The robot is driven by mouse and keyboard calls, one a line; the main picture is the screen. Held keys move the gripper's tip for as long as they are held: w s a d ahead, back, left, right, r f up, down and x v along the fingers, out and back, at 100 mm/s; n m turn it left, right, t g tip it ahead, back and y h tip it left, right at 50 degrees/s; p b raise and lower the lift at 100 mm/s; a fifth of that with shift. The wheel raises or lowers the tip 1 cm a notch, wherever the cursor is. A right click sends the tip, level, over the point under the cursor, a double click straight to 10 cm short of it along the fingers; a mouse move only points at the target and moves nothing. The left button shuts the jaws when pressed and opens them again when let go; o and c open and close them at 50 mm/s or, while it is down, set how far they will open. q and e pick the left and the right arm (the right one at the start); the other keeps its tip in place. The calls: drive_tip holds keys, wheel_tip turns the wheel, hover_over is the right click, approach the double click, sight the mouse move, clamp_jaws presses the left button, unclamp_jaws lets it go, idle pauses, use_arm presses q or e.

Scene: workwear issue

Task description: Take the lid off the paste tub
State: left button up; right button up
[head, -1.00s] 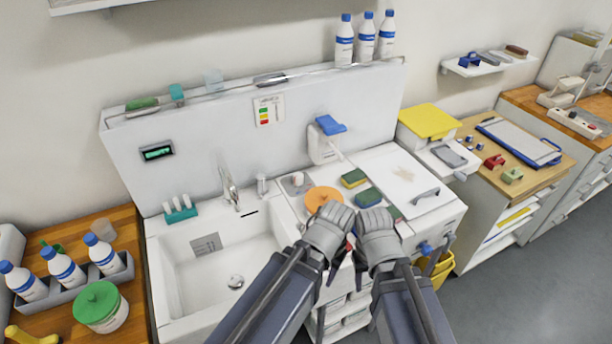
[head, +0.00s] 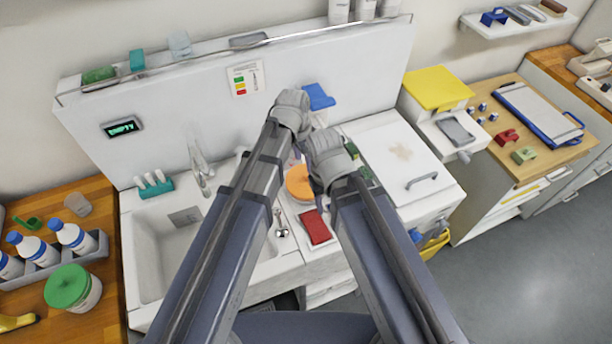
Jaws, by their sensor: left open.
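A white tub with a green lid (head: 68,287) stands on the wooden counter at the left; its lid is on. A round orange lid or disc (head: 299,184) lies on the white counter right of the sink, partly behind my arms; I cannot tell what is under it. My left gripper (head: 293,112) is open, raised in front of the white back panel, its fingers mostly hidden by its wrist. My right gripper (head: 328,158) is beside the orange disc; its fingers are hidden, and I cannot tell whether they touch anything.
The sink (head: 160,250) lies between the wooden counter and my arms. A red block (head: 317,227) lies below the orange disc. Blue-capped bottles (head: 72,237) stand in a grey rack behind the green-lidded tub. A white cabinet top (head: 405,160) at right is mostly clear.

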sight(306, 176)
use_arm(q)
drive_tip(key=shift+w+d+f, duration=0.1)
drive_tip(key=shift+w+f, duration=0.05)
drive_tip(key=shift+w, duration=0.05)
drive_tip(key=f+b, duration=0.7)
drive_tip(key=b, duration=0.1)
drive_tip(key=shift+w+d+f, duration=0.15)
drive_tip(key=shift+d+f, duration=0.15)
drive_tip(key=shift+f, duration=0.05)
use_arm(e)
wheel_tip(306, 176, down, 8)
use_arm(q)
drive_tip(key=shift+r, duration=0.1)
use_arm(e)
drive_tip(key=shift+d+r, duration=0.1)
use_arm(q)
clamp_jaws()
